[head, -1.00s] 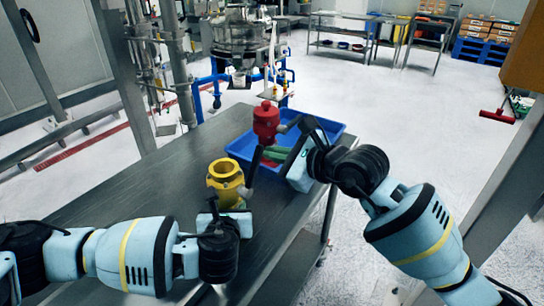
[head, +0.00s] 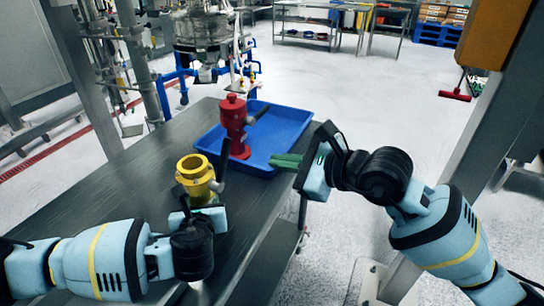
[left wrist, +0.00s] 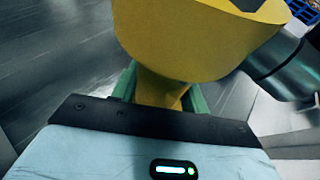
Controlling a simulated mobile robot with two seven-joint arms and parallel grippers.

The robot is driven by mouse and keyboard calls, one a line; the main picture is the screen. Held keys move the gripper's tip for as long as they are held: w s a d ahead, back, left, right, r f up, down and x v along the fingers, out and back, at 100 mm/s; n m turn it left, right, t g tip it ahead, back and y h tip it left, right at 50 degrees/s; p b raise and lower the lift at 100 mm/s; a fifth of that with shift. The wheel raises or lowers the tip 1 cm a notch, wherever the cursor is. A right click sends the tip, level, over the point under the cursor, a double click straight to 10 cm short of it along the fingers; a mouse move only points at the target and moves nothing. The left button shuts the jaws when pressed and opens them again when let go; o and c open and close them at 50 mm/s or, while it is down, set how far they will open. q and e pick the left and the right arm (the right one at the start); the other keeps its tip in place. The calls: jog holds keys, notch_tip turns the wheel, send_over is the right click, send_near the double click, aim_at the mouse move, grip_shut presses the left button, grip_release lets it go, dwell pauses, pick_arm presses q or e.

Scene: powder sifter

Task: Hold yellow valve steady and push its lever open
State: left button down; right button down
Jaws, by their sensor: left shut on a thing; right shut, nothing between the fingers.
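My left gripper (head: 199,204) is shut on the valve's lower body from the front. In the left wrist view, the green fingers (left wrist: 160,93) sit either side of the yellow valve's narrow neck (left wrist: 190,40), and a grey cylindrical part (left wrist: 278,58) shows at its right. My right gripper (head: 286,161) is shut and empty, right of the lever and apart from it, over the tray's near right side.
The metal table (head: 95,205) is clear to the left. A steel post stands at the right, beyond my right arm.

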pick_arm(q)
jog(key=shift+r, duration=0.15)
jog(key=c, duration=0.7)
grip_release()
jog(key=shift+o, duration=0.2)
jog(key=v, duration=1.2)
